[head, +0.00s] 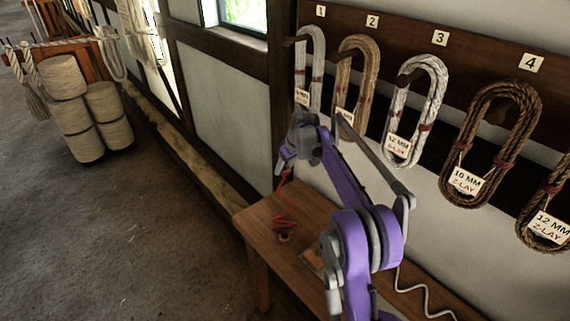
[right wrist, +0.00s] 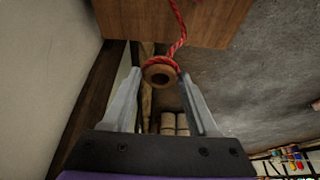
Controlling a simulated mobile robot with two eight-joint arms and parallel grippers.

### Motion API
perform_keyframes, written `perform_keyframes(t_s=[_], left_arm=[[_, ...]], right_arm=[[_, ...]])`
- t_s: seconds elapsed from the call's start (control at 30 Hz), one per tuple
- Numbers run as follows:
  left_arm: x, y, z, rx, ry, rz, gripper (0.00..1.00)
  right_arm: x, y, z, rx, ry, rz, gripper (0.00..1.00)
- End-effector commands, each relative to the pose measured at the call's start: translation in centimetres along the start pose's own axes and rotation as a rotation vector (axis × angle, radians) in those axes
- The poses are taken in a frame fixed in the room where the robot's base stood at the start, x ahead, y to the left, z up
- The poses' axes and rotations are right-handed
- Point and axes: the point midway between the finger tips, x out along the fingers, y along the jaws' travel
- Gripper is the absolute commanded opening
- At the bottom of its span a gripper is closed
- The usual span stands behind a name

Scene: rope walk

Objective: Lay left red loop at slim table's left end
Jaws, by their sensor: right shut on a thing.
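The red loop (head: 285,205) is a red cord hanging in bends from my right gripper (head: 281,167) down to the left end of the slim wooden table (head: 258,218). A small reddish-brown piece (head: 283,237) sits on the tabletop at its lower end. In the right wrist view, red cord (right wrist: 178,46) wraps a round wooden piece with a hole (right wrist: 159,74), between the fingertips of my right gripper (right wrist: 160,76). That gripper is shut on it, above the table. The cord runs on across the table (right wrist: 215,22). My left gripper is not in view.
A board (head: 400,30) on the wall carries several numbered, tagged rope coils (head: 418,110) behind and right of my right arm. A small wooden piece (head: 312,258) and a white coiled cord (head: 425,300) lie on the table. Rope spools (head: 75,105) stand far left; the floor (head: 150,240) is clear.

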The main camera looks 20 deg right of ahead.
Motion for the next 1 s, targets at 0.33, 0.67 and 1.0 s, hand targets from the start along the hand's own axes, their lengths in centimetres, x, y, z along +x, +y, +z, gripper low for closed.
perform_keyframes(t_s=[0.33,0.67,1.0], left_arm=[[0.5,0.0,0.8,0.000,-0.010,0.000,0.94],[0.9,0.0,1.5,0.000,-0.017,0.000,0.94],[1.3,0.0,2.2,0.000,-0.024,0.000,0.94]], right_arm=[[1.8,0.0,0.8,0.000,-0.001,-0.001,0.28],[3.3,0.0,1.4,0.000,-0.002,-0.001,0.28],[4.8,0.0,2.1,0.000,-0.001,-0.001,0.28]])
